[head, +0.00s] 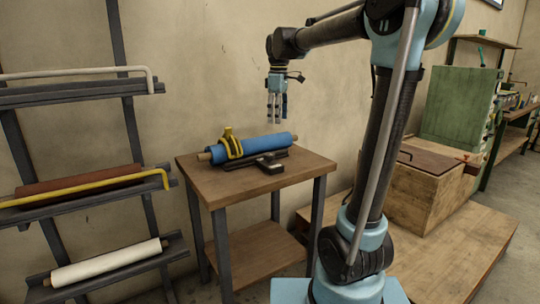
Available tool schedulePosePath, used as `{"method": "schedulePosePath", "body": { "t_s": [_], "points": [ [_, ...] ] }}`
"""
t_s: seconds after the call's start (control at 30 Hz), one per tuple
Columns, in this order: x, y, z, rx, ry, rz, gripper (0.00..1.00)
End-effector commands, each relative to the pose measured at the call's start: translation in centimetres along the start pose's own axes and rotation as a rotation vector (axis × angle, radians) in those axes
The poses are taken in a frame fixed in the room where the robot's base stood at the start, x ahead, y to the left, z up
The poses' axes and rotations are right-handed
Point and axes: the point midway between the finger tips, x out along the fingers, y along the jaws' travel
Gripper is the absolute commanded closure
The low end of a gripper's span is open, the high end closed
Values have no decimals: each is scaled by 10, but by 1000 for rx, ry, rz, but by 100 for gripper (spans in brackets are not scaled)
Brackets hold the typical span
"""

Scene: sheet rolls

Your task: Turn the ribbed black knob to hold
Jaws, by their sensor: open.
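A ribbed black knob cannot be made out clearly at this size. A small black block with a paler top face (269,163) sits at the front of the dark cradle on the small wooden table (297,170); I cannot tell whether it bears the knob. A blue roll (265,144) lies in the cradle behind it, with a yellow clamp (232,145) around its left part. My gripper (274,121) hangs fingers down above the roll's right half, clear of it. It is open and empty.
A wall rack at left holds a reddish-brown roll (80,184) and a white roll (106,263), with a yellow bar (95,184) across the middle shelf. A wooden box (425,190) and a green cabinet (460,108) stand at right. The table's front is bare.

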Motion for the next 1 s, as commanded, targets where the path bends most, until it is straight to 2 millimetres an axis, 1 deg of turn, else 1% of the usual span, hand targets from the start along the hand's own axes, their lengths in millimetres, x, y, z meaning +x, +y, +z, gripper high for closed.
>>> {"method": "schedulePosePath", "body": {
  "t_s": [0.03,0.1,0.2,0.33,0.43,0.57,1.0],
  "points": [
    [-4,6,-13,-35,-3,-4,41],
    [-7,11,-26,-78,-7,-10,41],
    [-11,16,-37,-119,-11,-15,41],
    [-11,18,-43,-140,-12,-17,41],
    [-4,18,-44,-142,-12,-17,41],
    [12,18,-43,-142,-12,-17,41],
    [89,15,-43,-143,-12,-17,41]
  ]
}}
